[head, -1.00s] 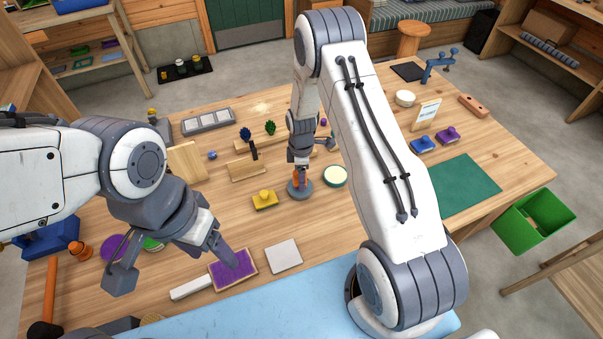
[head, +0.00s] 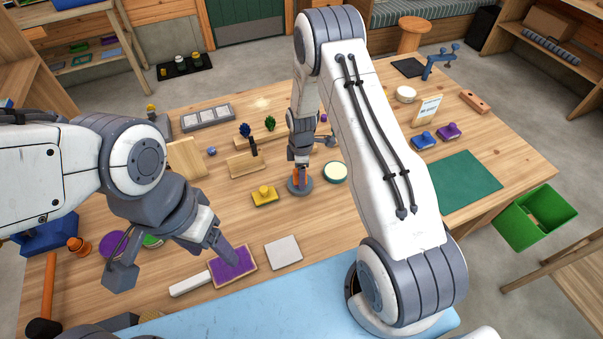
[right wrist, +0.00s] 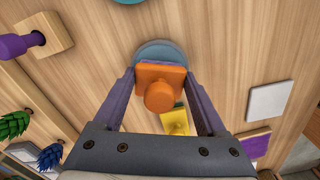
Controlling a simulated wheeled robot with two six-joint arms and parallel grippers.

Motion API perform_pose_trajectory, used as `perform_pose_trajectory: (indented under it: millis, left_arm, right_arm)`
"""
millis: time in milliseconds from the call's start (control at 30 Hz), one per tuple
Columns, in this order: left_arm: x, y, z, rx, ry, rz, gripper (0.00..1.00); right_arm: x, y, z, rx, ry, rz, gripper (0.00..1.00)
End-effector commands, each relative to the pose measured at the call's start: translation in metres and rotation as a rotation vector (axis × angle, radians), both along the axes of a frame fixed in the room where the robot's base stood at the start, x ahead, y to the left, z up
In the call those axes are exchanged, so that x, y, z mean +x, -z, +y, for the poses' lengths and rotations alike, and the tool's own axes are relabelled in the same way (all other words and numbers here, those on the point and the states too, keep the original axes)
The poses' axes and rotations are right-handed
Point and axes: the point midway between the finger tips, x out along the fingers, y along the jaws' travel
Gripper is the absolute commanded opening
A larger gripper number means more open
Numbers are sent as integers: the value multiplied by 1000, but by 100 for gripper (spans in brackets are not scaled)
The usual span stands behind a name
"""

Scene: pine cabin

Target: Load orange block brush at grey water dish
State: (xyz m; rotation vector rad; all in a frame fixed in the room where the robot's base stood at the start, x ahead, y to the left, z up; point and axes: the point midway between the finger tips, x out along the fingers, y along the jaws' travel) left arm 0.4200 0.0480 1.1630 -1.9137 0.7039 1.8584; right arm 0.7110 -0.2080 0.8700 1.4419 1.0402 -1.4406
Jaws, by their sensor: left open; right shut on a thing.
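The orange block brush (right wrist: 159,94) has a round knob and a square block, with a purple strip along its far edge in the right wrist view. My right gripper (head: 300,168) is shut on it, one finger on each side. The grey water dish (head: 300,187) is directly below the brush in the head view; its rim (right wrist: 155,47) shows past the block in the right wrist view. The block hides most of the dish, so I cannot tell whether they touch. My left gripper (head: 178,270) is open and empty above the table's front left.
A purple pad (head: 233,264) and a white tile (head: 283,252) lie nearer me. A green mat (head: 461,184) lies at right.

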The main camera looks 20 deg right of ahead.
Motion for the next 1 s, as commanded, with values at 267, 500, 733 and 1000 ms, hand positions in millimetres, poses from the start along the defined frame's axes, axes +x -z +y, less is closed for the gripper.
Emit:
perform_pose_trajectory:
  millis: [267,500,733,1000]
  left_arm:
    - [0,3,0,0,0,0,66]
    - [0,6,0,0,0,0,66]
    - [0,7,0,0,0,0,66]
    - [0,7,0,0,0,0,66]
  right_arm:
    - [0,4,0,0,0,0,30]
    - [0,7,0,0,0,0,30]
    - [0,9,0,0,0,0,30]
    - [0,9,0,0,0,0,30]
